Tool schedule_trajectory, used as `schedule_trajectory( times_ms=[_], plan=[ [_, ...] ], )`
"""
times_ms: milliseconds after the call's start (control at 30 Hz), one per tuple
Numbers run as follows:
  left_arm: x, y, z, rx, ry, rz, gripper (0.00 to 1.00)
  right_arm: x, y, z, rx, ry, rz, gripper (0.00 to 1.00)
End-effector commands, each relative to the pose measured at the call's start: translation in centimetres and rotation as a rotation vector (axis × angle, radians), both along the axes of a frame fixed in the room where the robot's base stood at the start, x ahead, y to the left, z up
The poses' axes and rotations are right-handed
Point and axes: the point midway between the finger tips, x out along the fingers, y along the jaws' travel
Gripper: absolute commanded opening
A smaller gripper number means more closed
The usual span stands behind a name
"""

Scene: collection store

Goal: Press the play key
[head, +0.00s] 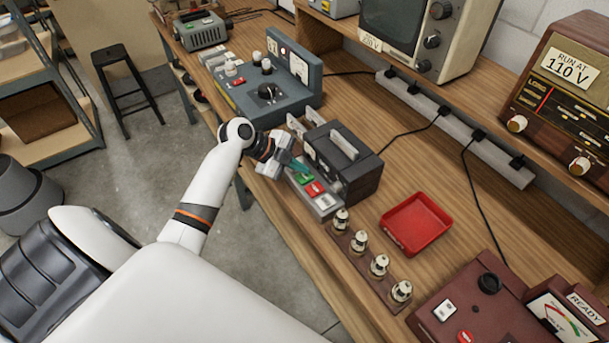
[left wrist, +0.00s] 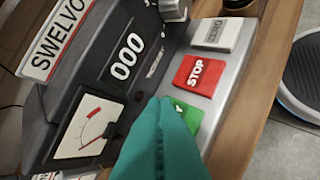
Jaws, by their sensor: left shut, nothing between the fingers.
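A dark grey recorder (head: 350,165) stands on the wooden bench with a row of keys along its front. The green key (head: 302,179) is at one end, beside the red STOP key (head: 315,189) and a pale key (head: 324,201). My left gripper (head: 301,166) is shut and empty, its teal fingers at the green key. In the left wrist view the fingers (left wrist: 165,118) cover much of the green key (left wrist: 187,115), including most of its marking. The red STOP key (left wrist: 199,75) and the pale ZERO key (left wrist: 215,35) are clear. I cannot tell whether the fingers touch the green key.
A blue-grey device (head: 262,88) stands beyond the gripper. Several valves (head: 360,241) stand in a row nearer me, beside a red tray (head: 415,223). A maroon tester (head: 470,310) is at the lower right. A power strip (head: 455,125) runs along the bench back.

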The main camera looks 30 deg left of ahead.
Motion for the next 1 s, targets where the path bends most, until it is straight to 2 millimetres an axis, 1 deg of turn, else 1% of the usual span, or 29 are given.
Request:
schedule_trajectory(
  times_ms=[700,1000],
  plan=[
    [0.00,0.00,-0.02,0.000,0.000,0.000,0.00,0.00,-0.01,-0.03,0.000,0.000,-0.001,1.00],
    [-0.01,0.03,-0.94,0.001,0.000,0.000,0.00,-0.01,0.01,-0.97,0.000,0.000,-0.001,1.00]
  ],
)
